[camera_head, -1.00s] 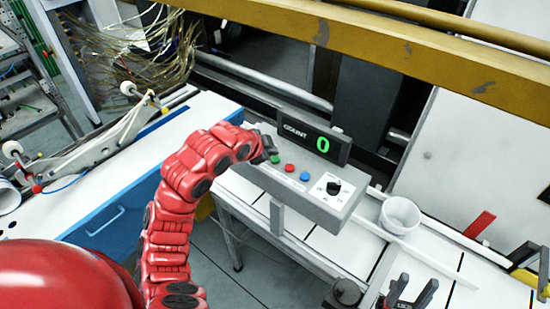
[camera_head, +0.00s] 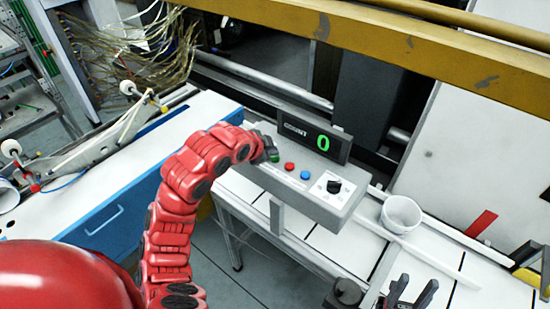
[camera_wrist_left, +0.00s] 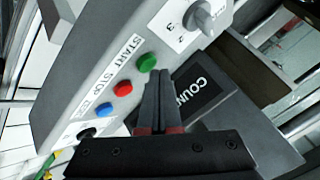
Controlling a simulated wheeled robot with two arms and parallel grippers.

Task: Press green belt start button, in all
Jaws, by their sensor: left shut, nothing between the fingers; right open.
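The grey control box (camera_head: 325,208) carries a green button (camera_head: 274,157), a red button (camera_head: 289,167) and a blue button (camera_head: 305,175) in a row. The green button also shows in the left wrist view (camera_wrist_left: 147,62), beside the START label. My left gripper (camera_head: 269,150) is shut and empty, with its fingertips (camera_wrist_left: 160,74) close beside the green button. I cannot tell whether they touch it. The count display (camera_head: 313,138) reads a green 0. My right gripper (camera_head: 411,293) is open and empty at the bottom right, away from the box.
A black knob (camera_head: 334,187) is at the box's right end, and another knob (camera_wrist_left: 203,18) shows near the green button in the wrist view. A white cup (camera_head: 401,214) stands right of the box.

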